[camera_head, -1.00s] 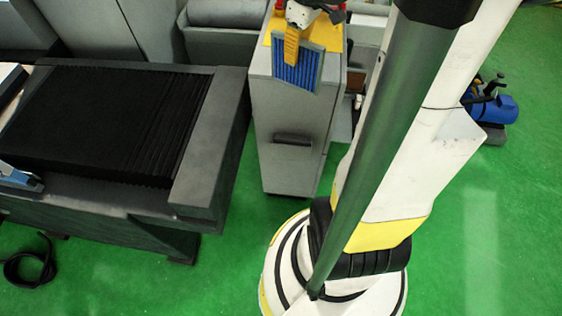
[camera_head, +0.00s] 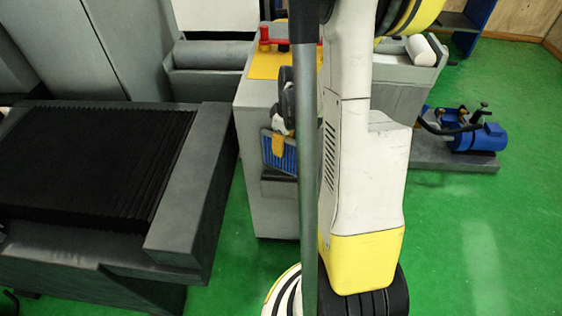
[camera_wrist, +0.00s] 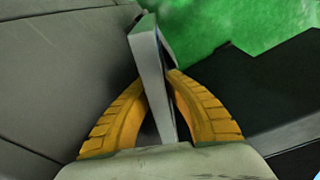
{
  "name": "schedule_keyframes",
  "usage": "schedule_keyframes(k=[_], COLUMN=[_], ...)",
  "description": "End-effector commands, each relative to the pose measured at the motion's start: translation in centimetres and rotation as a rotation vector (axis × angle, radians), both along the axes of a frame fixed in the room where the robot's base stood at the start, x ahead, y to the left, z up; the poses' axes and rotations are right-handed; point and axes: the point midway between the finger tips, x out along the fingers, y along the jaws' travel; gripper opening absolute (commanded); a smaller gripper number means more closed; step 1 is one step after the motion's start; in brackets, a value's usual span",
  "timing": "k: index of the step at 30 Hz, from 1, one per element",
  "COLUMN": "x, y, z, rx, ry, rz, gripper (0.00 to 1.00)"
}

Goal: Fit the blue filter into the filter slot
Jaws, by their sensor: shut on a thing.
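The blue filter (camera_head: 283,155) is a flat, pleated panel in a grey frame. In the head view it is in front of the grey cabinet (camera_head: 248,135), partly hidden by my arm. My gripper (camera_head: 279,142) is shut on its upper part. In the wrist view the yellow fingers (camera_wrist: 158,95) pinch the filter (camera_wrist: 150,65), seen nearly edge-on as a grey frame. I cannot make out the filter slot; the filter and my arm cover part of the cabinet front. I cannot tell whether the filter touches the cabinet.
A machine bed with black bellows (camera_head: 95,155) stands to the left. The cabinet has a yellow top (camera_head: 272,66) with red knobs (camera_head: 265,42). A blue motor (camera_head: 478,138) stands on the right. Green floor (camera_head: 450,230) is clear at front right.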

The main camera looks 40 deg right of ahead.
Motion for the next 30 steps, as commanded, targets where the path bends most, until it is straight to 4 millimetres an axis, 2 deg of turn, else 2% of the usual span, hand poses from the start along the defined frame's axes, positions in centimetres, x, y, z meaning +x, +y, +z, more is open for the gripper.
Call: schedule_keyframes(k=[5, 10, 18, 28, 29, 30], x=[0.0, 0.0, 0.0, 0.0, 0.0, 0.0], y=[0.0, 0.0, 0.0, 0.0, 0.0, 0.0], z=[-1.7, -4.3, -4.4, -5.4, -5.3, -5.2], rx=[0.0, 0.0, 0.0, 0.0, 0.0, 0.0], ry=[0.0, 0.0, 0.0, 0.0, 0.0, 0.0], rz=[0.0, 0.0, 0.0, 0.0, 0.0, 0.0], gripper=[0.0, 0.0, 0.0, 0.0, 0.21, 0.3])
